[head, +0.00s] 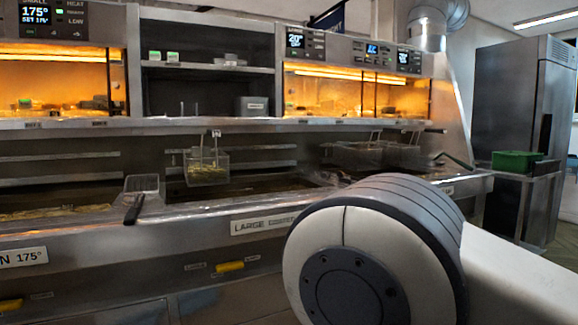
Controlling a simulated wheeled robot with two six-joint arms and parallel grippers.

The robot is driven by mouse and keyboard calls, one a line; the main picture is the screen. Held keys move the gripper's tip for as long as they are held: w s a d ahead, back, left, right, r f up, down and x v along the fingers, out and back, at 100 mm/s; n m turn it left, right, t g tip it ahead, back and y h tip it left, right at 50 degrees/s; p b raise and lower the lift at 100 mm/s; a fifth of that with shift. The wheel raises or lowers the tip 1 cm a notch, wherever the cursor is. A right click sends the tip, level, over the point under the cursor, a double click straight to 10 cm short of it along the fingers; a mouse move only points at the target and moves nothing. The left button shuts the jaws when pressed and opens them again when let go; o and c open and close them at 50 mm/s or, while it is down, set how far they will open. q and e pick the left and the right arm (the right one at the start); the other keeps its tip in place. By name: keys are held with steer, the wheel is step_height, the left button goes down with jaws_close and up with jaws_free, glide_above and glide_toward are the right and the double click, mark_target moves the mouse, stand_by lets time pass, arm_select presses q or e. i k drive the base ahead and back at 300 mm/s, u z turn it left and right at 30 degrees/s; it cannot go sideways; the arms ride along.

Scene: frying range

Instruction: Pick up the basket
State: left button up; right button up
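Several wire baskets show in the head view. One wire basket (207,170) with food in it hangs on the back of the fryer, above the large vat (262,190). Another basket (142,183) sits at the left of that vat, with its dark handle (134,208) pointing toward me over the front edge. I cannot tell which basket is meant. Neither of my grippers is in view.
My own arm link fills the lower right. Heated cabinets (55,85) and a shelf line the back above the vats. A green bin (516,162) stands on a stand at the right, in front of a tall steel cabinet (525,90). The fryer front has yellow handles (230,266).

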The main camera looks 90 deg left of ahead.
mark_target(204, 165)
steer(key=u, duration=2.75)
steer(key=k, duration=0.6)
steer(key=z, duration=1.15)
steer(key=i, duration=1.8)
steer(key=u, duration=1.25)
steer(key=i, duration=0.75)
steer(key=u, duration=0.85)
